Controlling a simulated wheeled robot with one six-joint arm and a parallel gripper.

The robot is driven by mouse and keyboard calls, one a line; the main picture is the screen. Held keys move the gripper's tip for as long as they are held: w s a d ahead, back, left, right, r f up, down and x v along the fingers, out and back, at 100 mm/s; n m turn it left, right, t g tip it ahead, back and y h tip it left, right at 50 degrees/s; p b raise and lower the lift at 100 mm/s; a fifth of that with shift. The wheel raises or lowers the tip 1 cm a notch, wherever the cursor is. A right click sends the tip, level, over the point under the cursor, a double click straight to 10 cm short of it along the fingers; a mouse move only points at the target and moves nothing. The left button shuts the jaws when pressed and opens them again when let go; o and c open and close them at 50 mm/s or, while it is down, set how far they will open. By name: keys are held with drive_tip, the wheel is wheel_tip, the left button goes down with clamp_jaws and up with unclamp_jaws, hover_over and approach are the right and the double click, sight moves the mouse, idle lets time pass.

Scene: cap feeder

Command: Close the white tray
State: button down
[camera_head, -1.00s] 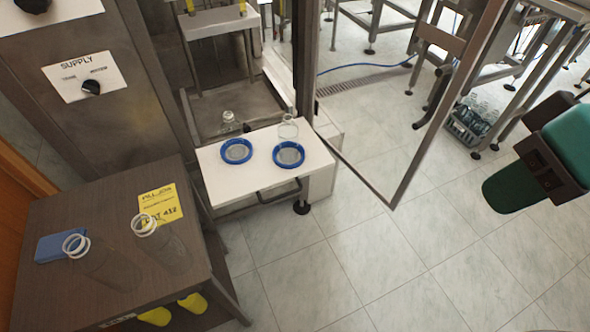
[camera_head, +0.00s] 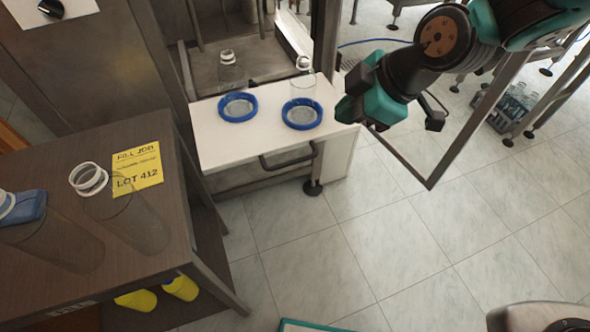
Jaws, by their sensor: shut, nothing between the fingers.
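The white tray (camera_head: 222,152) is a flat white shelf that sticks out of the front of the metal cabinet. It has a dark bar handle (camera_head: 288,160) along its front edge. Two blue rings (camera_head: 238,107) (camera_head: 302,114) with grey centres sit on it. A clear bottle (camera_head: 305,82) stands at the tray's back right, and another (camera_head: 230,70) stands behind the left ring. My gripper (camera_head: 352,98) is at the tray's right end in the picture, shut and empty. It appears above the tray's level and apart from the handle; its fingertips are hard to make out.
A brown side table (camera_head: 150,230) at left holds clear cylinders, a blue item (camera_head: 30,205) and a yellow lot note (camera_head: 137,168). An open door frame (camera_head: 455,148) stands right of the tray. A crate of bottles (camera_head: 512,108) lies farther right.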

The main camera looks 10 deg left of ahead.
sight(296, 148)
drive_tip(key=w+a+f+n, duration=0.1)
drive_tip(key=a+f, duration=0.2)
drive_tip(key=f, duration=0.2)
drive_tip(key=w+a+f+n+b, duration=0.1)
drive_tip(key=a+f, duration=0.2)
drive_tip(key=f, duration=0.2)
drive_tip(key=w+a+f+n+b, duration=0.1)
drive_tip(key=w+a+f, duration=0.1)
drive_tip(key=f, duration=0.3)
drive_tip(key=shift+a+f+t, duration=0.3)
drive_tip(key=shift+a+f, duration=0.1)
drive_tip(key=shift+a, duration=0.2)
